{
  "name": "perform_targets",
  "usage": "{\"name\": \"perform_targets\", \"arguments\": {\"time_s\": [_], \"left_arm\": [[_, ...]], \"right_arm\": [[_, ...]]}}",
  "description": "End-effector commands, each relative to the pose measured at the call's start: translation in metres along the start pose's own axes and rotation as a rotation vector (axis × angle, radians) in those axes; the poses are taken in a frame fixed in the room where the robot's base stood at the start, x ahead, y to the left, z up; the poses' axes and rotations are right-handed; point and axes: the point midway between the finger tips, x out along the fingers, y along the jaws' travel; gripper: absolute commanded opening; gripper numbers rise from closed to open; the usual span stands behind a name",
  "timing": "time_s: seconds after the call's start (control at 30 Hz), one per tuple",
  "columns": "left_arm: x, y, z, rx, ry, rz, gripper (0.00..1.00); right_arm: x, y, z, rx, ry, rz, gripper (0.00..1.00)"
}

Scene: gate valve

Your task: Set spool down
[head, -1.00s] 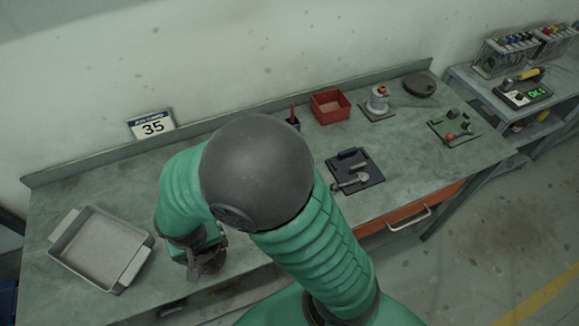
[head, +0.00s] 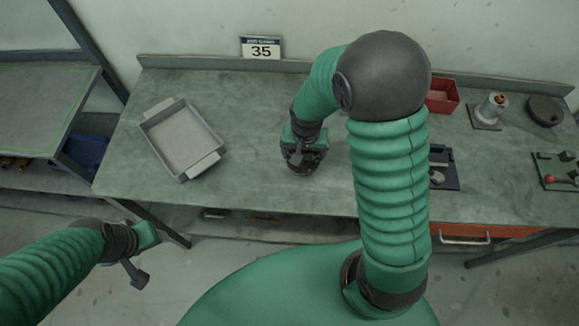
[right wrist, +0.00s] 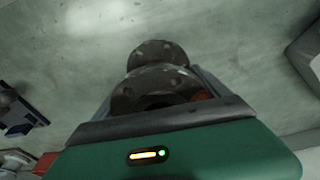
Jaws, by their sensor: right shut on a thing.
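The spool (right wrist: 156,72) is a dark grey, mottled round piece, held between the fingers of my right gripper (right wrist: 160,100) in the right wrist view. In the head view my right gripper (head: 303,150) points down over the bench, with the dark spool (head: 303,168) at its tip, partly hidden by the gripper. I cannot tell whether the spool touches the bench top. The bench (head: 260,110) has a grey-green top. My left gripper (head: 142,262) is low at the left, in front of the bench and apart from it; its opening is unclear.
A grey tray (head: 158,124) stands on the bench to the left. A red bin (head: 442,98), a pale flanged part (head: 490,110), a dark disc (head: 545,111) and a dark pad (head: 445,180) are to the right. The bench between tray and right gripper is bare.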

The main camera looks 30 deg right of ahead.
Motion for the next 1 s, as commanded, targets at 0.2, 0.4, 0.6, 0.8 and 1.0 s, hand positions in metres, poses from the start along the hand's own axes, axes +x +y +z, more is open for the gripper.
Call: {"name": "perform_targets", "arguments": {"time_s": [0.2,0.4,0.6,0.8,1.0], "left_arm": [[-0.007,0.000,-0.002,0.000,0.000,0.000,0.55],[-0.011,0.000,-0.002,-0.001,0.000,0.000,0.55],[-0.011,0.000,-0.003,-0.001,0.000,0.000,0.55],[-0.010,0.000,-0.002,0.000,0.000,0.000,0.55],[-0.010,0.000,-0.002,0.000,0.000,0.000,0.55]], "right_arm": [[0.005,0.013,-0.026,0.000,0.003,-0.001,0.12],[0.031,0.014,-0.022,-0.002,-0.001,0.001,0.12],[0.041,0.014,-0.023,0.000,0.003,-0.002,0.12],[0.042,0.015,-0.021,0.000,0.000,0.000,0.92],[0.042,0.014,-0.021,-0.001,0.000,0.000,1.00]]}}
